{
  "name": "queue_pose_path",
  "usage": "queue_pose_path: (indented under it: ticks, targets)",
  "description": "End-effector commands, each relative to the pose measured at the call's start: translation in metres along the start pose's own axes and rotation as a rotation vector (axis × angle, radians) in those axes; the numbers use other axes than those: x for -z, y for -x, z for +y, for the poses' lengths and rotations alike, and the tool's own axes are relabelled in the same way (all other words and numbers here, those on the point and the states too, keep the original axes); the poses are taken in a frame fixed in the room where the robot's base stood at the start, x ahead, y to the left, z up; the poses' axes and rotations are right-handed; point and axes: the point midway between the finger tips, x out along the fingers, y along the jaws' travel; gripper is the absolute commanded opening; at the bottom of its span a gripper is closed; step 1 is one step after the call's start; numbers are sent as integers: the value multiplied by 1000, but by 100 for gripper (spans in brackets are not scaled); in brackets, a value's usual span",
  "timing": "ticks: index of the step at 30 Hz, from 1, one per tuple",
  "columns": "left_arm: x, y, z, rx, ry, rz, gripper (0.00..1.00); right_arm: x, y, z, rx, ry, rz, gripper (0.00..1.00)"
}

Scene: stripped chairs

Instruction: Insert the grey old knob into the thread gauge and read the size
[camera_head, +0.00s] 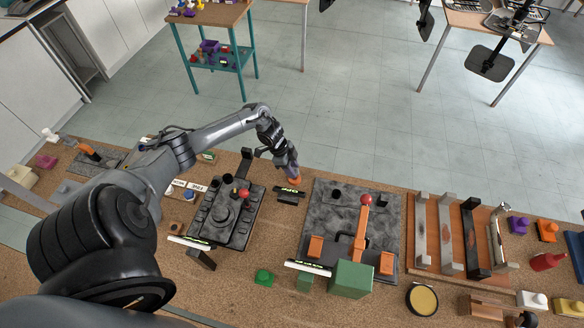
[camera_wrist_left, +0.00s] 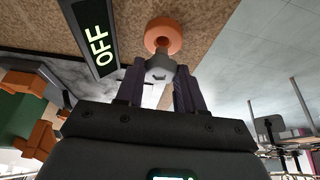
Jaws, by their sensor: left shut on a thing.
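My left gripper (camera_head: 290,166) points down over the far edge of the cork bench. In the left wrist view its two dark purple fingers (camera_wrist_left: 160,80) are shut on the grey knob (camera_wrist_left: 160,65). Beyond the knob is an orange ring (camera_wrist_left: 163,32), apparently the thread gauge; it also shows under the gripper in the head view (camera_head: 294,181). The knob's stub lines up with the ring's opening. I cannot tell how deep it sits or whether it touches. A black display (camera_wrist_left: 98,35) beside the ring reads "OFF". The right gripper is out of view.
A dark panel with a red-topped lever (camera_head: 243,193) stands left of the gauge. A grey plate (camera_head: 330,215) with orange blocks and a green box (camera_head: 350,279) lies to the right. Further right is a wooden rack (camera_head: 440,240) of bars. Open floor lies beyond the bench.

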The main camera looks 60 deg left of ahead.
Motion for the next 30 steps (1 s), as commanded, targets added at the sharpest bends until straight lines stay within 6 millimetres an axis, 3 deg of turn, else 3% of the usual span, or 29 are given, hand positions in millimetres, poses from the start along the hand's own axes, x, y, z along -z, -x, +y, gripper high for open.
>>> queue_pose_path:
  ticks: [30]
  targets:
    - [-10, -23, 0, 0, 0, 0, 0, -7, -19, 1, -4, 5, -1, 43]
